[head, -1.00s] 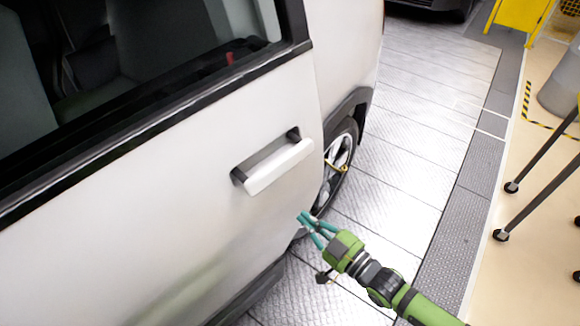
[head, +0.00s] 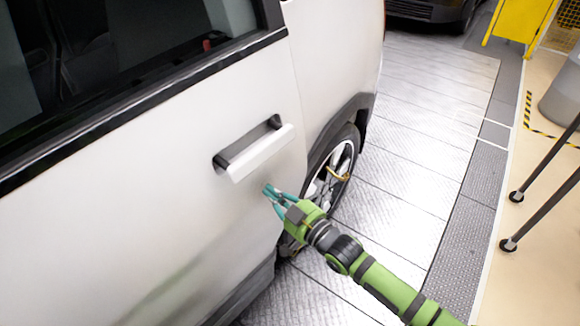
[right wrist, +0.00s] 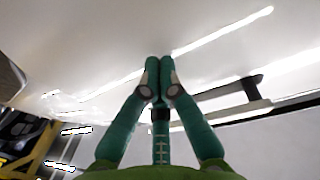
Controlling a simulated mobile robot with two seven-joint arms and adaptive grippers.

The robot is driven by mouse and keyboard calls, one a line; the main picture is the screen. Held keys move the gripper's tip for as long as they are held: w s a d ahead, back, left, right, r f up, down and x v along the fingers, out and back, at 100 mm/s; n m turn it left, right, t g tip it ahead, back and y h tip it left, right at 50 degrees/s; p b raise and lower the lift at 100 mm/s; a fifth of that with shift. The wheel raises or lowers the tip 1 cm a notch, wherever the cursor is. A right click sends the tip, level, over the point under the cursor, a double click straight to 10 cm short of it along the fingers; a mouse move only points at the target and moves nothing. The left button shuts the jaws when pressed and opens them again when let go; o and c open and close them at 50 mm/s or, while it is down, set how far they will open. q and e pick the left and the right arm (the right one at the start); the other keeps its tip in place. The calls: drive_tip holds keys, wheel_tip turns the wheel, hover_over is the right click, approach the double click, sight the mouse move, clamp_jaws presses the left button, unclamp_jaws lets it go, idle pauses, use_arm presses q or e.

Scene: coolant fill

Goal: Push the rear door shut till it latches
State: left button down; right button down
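The white rear door (head: 150,190) of the vehicle fills the left of the head view, with its window above. Its handle (head: 262,152) is a pale bar over a dark recess near the door's rear edge. The door's edge lies close to the rear body panel (head: 335,50); whether it is flush or latched I cannot tell. My right gripper (head: 268,190) has its teal fingertips at the door panel just below the handle; contact is not certain. In the right wrist view its fingertips (right wrist: 159,66) are together with nothing between them, facing the white panel. My left gripper is out of view.
The rear wheel (head: 332,175) is just right of the door and my right gripper. Grey metal floor plates (head: 420,130) give free room to the right. A yellow stand (head: 518,20), a grey bin (head: 562,90) and dark stand legs (head: 540,205) are farther right.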

sight(262, 186)
idle(0.3)
drive_tip(key=shift+w+a+n+g+y+b, duration=0.35)
drive_tip(key=shift+w+a+b, duration=0.6)
drive_tip(key=shift+b, duration=0.4)
drive_tip(key=shift+w+a, duration=0.2)
drive_tip(key=shift+a, duration=0.05)
drive_tip(key=shift+w+a+b, duration=0.15)
drive_tip(key=shift+a+b, duration=0.05)
drive_tip(key=shift+b, duration=0.35)
drive_tip(key=shift+w+a+n+g+y+b, duration=0.3)
drive_tip(key=shift+w+a+b, duration=0.45)
drive_tip(key=shift+b, duration=0.3)
drive_tip(key=shift+w+a+r, duration=0.1)
drive_tip(key=shift+a, duration=0.05)
drive_tip(key=shift+a+b, duration=0.1)
drive_tip(key=shift+b, duration=0.3)
